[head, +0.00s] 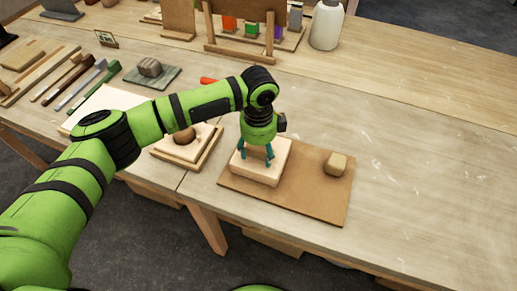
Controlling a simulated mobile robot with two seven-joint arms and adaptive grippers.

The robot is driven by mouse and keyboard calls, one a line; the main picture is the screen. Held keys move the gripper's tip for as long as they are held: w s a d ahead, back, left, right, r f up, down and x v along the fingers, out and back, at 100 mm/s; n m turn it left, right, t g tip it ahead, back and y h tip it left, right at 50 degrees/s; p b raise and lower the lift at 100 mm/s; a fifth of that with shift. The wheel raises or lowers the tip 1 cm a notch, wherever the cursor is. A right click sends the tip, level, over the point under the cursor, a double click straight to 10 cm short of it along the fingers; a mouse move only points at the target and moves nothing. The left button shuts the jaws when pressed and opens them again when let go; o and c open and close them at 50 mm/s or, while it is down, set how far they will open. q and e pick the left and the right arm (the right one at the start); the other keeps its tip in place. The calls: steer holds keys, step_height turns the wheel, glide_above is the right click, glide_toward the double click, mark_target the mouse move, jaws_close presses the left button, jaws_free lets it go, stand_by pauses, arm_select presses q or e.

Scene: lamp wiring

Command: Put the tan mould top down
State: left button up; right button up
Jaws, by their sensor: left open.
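The pale tan mould top (262,174), a squarish block with rounded corners, rests flat on a brown board (310,201) near the table's front edge. My left gripper (256,158) points down over this block. Its teal fingers are apart, one toward the left and one toward the right, with their tips at or just above the block's upper face. I cannot tell whether the fingers touch it. The gripper hides part of the block's back. My right gripper is not in view.
A small tan lump (336,165) sits on the board's right side. Left of the board, a wooden block with a round brown hollow or ball (187,139) stands partly behind my left arm. Tools lie farther left, and a white bottle (326,25) stands behind. The right side of the table is clear.

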arm_select(q)
step_height(320, 180, up, 12)
steer(key=b, duration=0.2)
steer(key=shift+b, duration=0.3)
steer(key=shift+s, duration=0.1)
